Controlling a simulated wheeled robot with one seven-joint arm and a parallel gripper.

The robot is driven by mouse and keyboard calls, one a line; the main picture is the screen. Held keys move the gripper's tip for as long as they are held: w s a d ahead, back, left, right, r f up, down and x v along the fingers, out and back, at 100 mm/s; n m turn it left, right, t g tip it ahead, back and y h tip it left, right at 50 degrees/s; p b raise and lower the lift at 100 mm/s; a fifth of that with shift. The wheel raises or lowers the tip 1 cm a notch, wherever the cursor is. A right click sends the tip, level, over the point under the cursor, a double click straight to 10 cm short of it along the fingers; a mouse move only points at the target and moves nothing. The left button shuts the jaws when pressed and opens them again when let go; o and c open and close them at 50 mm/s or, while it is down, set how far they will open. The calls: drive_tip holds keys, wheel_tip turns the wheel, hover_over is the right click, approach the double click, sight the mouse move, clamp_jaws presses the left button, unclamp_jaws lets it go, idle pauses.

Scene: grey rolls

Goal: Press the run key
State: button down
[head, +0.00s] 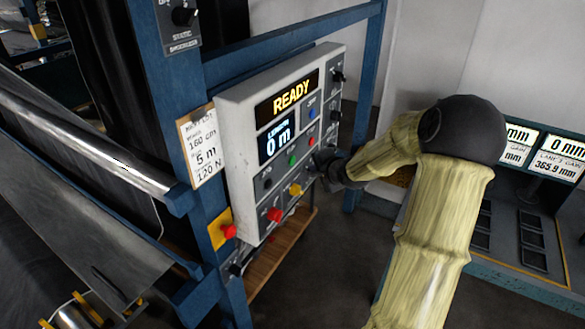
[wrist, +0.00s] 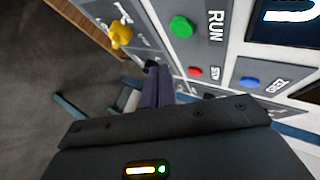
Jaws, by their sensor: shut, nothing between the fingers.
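The run key is a green round button (wrist: 181,27) beside the word RUN in the wrist view. In the head view the green button (head: 293,160) sits mid-panel, right of the "0 m" display. My gripper (head: 318,166) is at the right side of the light grey control panel (head: 238,165), to the right of the green button. In the wrist view my closed, empty gripper (wrist: 154,70) points at the panel, its tips below and left of the green button and apart from it. Whether the tips touch the panel cannot be told.
Close by are a yellow knob (wrist: 121,36), a small red button (wrist: 196,71) and a blue button (wrist: 250,81). The upper display (head: 292,92) reads READY. A red mushroom button (head: 229,231) is below left. Blue frame posts (head: 165,90) surround the panel.

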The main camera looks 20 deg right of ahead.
sight(294, 163)
drive_tip(key=shift+w+a+b, duration=0.35)
drive_tip(key=shift+w+a, duration=0.8)
drive_tip(key=shift+w, duration=0.3)
idle(1.0)
drive_tip(key=shift+w+a, duration=0.25)
drive_tip(key=shift+w, duration=0.05)
drive_tip(key=shift+w+a+r, duration=0.1)
drive_tip(key=shift+w+a, duration=0.15)
drive_tip(key=shift+w, duration=0.1)
idle(1.1)
drive_tip(key=shift+s, duration=0.1)
drive_tip(key=shift+s+d+p, duration=0.45)
drive_tip(key=shift+s+p, duration=0.15)
drive_tip(key=shift+p, duration=0.05)
